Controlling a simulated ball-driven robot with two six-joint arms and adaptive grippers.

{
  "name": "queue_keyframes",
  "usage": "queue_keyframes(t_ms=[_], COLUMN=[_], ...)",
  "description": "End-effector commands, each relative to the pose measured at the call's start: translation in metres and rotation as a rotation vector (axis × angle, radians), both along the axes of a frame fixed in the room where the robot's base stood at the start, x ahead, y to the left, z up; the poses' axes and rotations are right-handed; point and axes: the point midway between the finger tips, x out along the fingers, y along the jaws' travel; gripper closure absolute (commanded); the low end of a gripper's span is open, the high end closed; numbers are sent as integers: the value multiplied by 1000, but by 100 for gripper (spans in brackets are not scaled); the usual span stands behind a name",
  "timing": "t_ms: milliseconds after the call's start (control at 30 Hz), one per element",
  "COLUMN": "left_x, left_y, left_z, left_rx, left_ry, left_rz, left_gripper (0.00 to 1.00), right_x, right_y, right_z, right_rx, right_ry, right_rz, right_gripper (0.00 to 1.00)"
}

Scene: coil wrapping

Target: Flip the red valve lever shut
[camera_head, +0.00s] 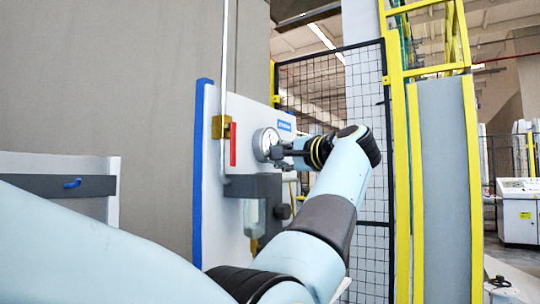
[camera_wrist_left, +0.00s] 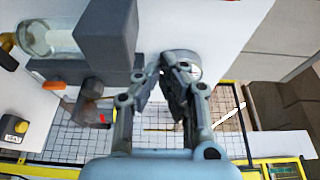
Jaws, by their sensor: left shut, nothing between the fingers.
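The red valve lever (camera_head: 233,145) hangs upright, pointing down, beside a brass valve body (camera_head: 221,127) on a thin vertical pipe at the white panel. My left gripper (camera_head: 277,152) is to the right of the lever, in front of the round pressure gauge (camera_head: 262,143), and apart from the lever. In the wrist view, my left gripper (camera_wrist_left: 168,65) has its fingers closed together with nothing between them. The gauge (camera_wrist_left: 187,64) shows partly behind the fingers. My right gripper is in neither view.
A grey filter block (camera_head: 254,187) with a clear bowl (camera_head: 253,217) sits below the lever. The panel has a blue left edge (camera_head: 203,170). A black mesh fence (camera_head: 340,95) and yellow posts (camera_head: 400,150) stand at the right. The space just in front of the lever looks clear.

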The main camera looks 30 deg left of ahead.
Motion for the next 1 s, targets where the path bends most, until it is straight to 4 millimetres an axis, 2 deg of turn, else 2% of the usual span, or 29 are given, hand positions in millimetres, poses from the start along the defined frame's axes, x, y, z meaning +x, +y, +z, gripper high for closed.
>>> queue_keyframes(t_ms=[167,367,500,700,1000], left_x=[14,32,13,-4,-8], left_y=[36,75,75,76,76], left_z=[6,6,3,2,0], left_rx=[3,3,-1,0,0], left_ry=[1,2,-1,0,0], left_rz=[4,4,0,1,1], left_gripper=[100,100,100,100,100], right_x=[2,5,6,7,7], right_y=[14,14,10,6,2], right_z=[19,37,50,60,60], right_rx=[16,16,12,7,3], right_ry=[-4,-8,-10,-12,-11], right_rz=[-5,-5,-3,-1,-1], right_gripper=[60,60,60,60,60])
